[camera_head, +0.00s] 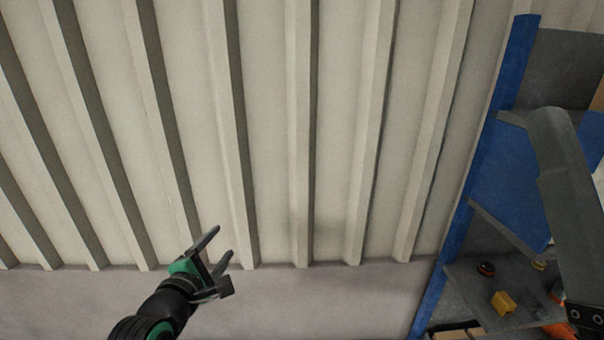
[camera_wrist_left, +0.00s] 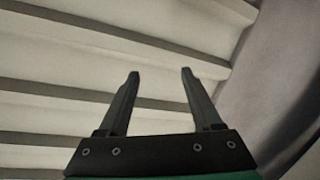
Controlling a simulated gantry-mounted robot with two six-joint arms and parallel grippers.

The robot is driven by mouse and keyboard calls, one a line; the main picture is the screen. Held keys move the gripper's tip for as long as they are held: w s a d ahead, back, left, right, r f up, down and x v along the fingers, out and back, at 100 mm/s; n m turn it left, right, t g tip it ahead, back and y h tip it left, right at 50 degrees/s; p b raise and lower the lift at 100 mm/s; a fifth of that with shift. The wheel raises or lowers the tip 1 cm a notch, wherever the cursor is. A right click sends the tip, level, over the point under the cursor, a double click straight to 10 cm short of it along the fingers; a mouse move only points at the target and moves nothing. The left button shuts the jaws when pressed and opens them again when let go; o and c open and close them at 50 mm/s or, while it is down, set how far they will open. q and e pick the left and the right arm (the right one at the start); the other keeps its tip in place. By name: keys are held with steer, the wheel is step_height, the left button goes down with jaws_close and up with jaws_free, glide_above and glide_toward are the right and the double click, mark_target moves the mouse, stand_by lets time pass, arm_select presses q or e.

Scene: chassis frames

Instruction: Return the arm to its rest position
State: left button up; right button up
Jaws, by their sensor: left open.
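My left gripper (camera_head: 215,250) is in the lower left of the head view, at the end of a black arm with green parts. Its two dark fingers are apart with nothing between them. They also show apart and empty in the left wrist view (camera_wrist_left: 160,85), in front of a pale ribbed wall. My right gripper is not in either view.
A pale corrugated wall (camera_head: 270,120) fills most of the head view, above a grey floor (camera_head: 330,300). On the right stands a blue-framed shelf (camera_head: 437,285) with a yellow object (camera_head: 503,303) and small dark and orange items. The space around the left gripper looks clear.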

arm_select(q)
steer(key=s+d+r+m+t, duration=0.1)
steer(key=s+r+m+t, duration=0.15)
steer(key=r, duration=0.55)
steer(key=s+d+r+m+t, duration=0.1)
steer(key=s+r+m+t, duration=0.2)
steer(key=r, duration=0.4)
steer(key=s+a+r+m+t, duration=0.2)
steer(key=s+r+m+t, duration=0.4)
steer(key=s+r+m, duration=1)
steer(key=s, duration=0.4)
steer(key=shift+s+r+m, duration=0.35)
steer(key=shift+s, duration=0.05)
